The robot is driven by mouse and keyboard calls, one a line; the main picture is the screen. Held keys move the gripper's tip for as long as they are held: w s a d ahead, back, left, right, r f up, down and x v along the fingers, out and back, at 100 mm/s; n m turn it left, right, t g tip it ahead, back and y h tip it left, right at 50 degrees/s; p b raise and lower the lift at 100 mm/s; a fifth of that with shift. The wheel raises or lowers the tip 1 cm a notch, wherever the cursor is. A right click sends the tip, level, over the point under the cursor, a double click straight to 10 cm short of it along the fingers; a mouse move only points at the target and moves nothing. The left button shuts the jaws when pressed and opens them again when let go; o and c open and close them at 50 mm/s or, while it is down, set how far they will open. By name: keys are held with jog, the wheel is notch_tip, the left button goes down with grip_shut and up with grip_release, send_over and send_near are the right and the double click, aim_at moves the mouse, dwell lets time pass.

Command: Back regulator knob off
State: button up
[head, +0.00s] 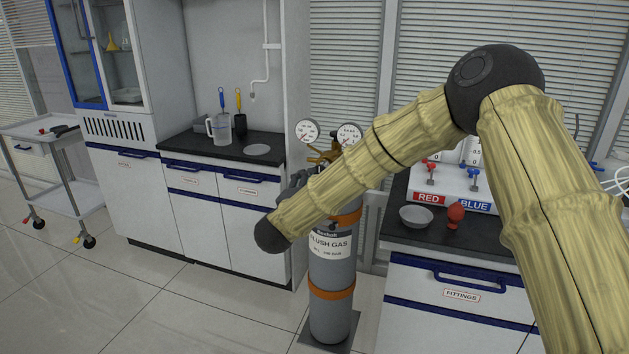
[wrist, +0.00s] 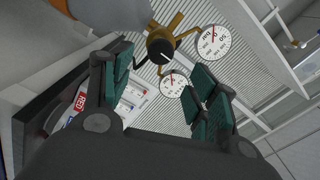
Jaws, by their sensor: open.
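The gas regulator (head: 323,156) is a brass body on top of the grey flush gas cylinder (head: 331,268), with two round white gauges (head: 307,131) (head: 349,135). In the wrist view its black round knob (wrist: 161,50) with a white pointer line faces me on the brass stem. My gripper (wrist: 160,74) is open, with green-padded fingers left and right. The knob appears between and beyond the fingertips, slightly above the middle, apparently untouched. In the head view my arm hides the knob and most of the gripper, which is just left of the cylinder's top.
Left stands a bench (head: 224,145) with a jug (head: 219,129) and a dish. On the right bench are a bowl (head: 416,216), a red bulb (head: 455,213) and a white panel with red and blue valves (head: 450,183). The floor (head: 190,310) left of the cylinder is clear.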

jog(key=shift+v, duration=1.05)
jog(key=s+d+f+n+g+y+p, duration=0.15)
jog(key=s+d+f+n, duration=0.25)
jog(key=s+f, duration=0.5)
jog(key=s+d+f+n+g+y+p, duration=0.1)
jog(key=s+d+f+n+g+y, duration=0.25)
jog(key=f, duration=0.85)
jog(key=s+d+f+n+g+y+p, duration=0.1)
jog(key=s+d+f+n+g+p, duration=0.2)
jog(key=s+f, duration=0.6)
jog(key=s+d+f+n+g, duration=0.2)
jog(key=s+d, duration=0.3)
jog(key=s, duration=0.6)
jog(key=s+d+f+n+g+p, duration=0.1)
jog(key=s+d+f+g, duration=0.3)
jog(key=s, duration=0.8)
jog(key=s+d+f+n+g+p, duration=0.1)
jog(key=s+d+f+n+g, duration=0.2)
jog(key=s+d, duration=0.3)
jog(key=s+f, duration=0.1)
jog(key=s, duration=0.4)
jog(key=shift+s+d+f+n, duration=0.25)
jog(key=shift+d+f+n, duration=0.05)
jog(key=shift+d+n, duration=0.05)
